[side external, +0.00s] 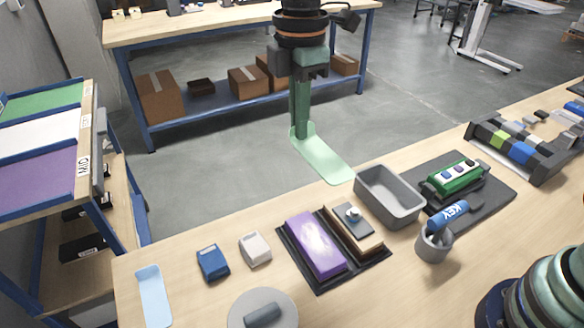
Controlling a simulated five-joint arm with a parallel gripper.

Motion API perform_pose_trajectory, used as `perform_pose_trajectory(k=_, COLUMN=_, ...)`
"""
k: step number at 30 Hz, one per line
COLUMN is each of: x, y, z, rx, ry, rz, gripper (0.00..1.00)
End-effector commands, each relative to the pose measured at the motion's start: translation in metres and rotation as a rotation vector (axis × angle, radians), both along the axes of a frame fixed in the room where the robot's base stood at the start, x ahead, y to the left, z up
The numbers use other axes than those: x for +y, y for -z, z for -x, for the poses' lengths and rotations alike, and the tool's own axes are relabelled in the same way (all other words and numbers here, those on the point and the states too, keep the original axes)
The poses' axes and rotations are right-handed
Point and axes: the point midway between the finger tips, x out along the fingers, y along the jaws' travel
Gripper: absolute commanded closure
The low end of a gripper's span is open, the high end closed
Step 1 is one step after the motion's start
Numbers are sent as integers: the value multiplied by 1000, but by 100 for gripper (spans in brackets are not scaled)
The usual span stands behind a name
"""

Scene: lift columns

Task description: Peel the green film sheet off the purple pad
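The green film sheet (325,160) hangs in the air above the far side of the table, clear of the pad. Its upper left end curls up at my gripper (298,138). My gripper points down with its narrow fingers together on that end of the film. The purple pad (315,246) lies on a dark tray (331,276) on the table, below the film. Its top is bare and has a pale, whitish patch. The film and the pad are apart.
A wooden block with a grey plate (353,222) shares the tray. A grey bin (389,196) stands right of it, then a cup (434,243) and a green device (453,176). Blue (212,262) and white (255,248) small items and a light-blue strip (154,296) lie left.

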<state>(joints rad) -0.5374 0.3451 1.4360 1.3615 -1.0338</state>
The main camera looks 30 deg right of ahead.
Motion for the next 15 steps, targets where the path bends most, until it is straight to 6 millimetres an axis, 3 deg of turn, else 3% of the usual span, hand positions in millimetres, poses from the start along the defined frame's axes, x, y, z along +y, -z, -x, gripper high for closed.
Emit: perform_pose_trajectory(k=15, x=0, y=-27, z=0, rx=-2, ry=0, rz=-1, gripper=100)
